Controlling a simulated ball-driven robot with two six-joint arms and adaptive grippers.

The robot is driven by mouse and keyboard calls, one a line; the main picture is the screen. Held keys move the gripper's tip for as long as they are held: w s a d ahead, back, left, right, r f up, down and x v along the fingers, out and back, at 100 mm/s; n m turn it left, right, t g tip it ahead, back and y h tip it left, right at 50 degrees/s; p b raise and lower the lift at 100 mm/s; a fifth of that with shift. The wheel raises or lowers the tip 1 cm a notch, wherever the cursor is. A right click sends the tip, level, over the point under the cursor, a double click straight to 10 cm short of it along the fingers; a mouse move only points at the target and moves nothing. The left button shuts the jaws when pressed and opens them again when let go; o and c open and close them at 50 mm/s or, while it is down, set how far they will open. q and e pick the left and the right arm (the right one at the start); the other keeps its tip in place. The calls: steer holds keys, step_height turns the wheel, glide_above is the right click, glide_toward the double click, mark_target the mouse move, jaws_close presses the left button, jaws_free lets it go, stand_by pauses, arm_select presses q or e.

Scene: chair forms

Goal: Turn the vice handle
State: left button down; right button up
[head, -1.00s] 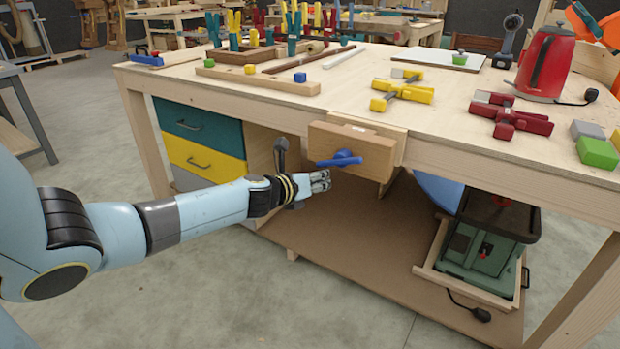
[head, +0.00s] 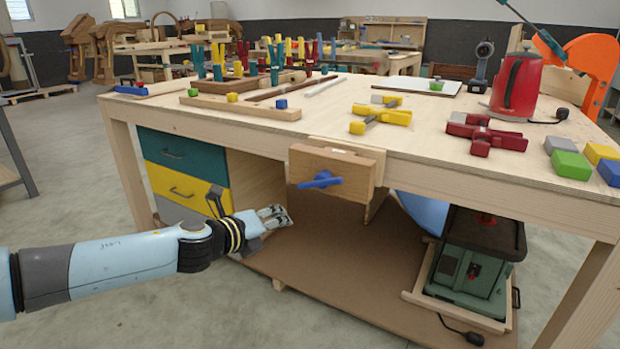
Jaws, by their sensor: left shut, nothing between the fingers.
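The wooden vice (head: 352,168) is fixed to the front edge of the workbench. Its blue handle (head: 320,180) sticks out from the front face, with its bar lying nearly level. My left gripper (head: 279,215) is shut and empty. In the picture it is below and to the left of the handle, apart from it, in front of the open space under the bench top. My right gripper is not in view.
The workbench (head: 330,110) carries clamps, wooden strips, coloured blocks and a red kettle (head: 516,84). Drawers (head: 185,152) stand left of my left gripper, and a green machine (head: 470,265) stands on the lower shelf (head: 340,255) at right. The space below the vice is free.

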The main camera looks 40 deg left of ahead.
arm_select(q)
step_height(320, 180, up, 15)
steer(key=w+d+n+p, duration=0.1)
steer(key=n, duration=1.4)
steer(key=w+d+n+p, duration=0.1)
steer(key=d+n, duration=0.1)
steer(key=n, duration=1.3)
steer(key=b, duration=0.3)
glide_above(322, 181)
steer(key=shift+t, duration=0.4)
steer(key=f, duration=0.3)
steer(key=s+f, duration=0.1)
steer(key=shift+d+f, duration=0.3)
steer(key=shift+f, duration=0.05)
steer(key=shift+w+d+f, duration=0.1)
steer(key=shift+d+f, duration=0.25)
steer(key=shift+f, duration=0.25)
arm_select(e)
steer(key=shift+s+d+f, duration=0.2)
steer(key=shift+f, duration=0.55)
arm_select(q)
steer(key=shift+d+m, duration=0.15)
steer(key=shift+m, duration=0.15)
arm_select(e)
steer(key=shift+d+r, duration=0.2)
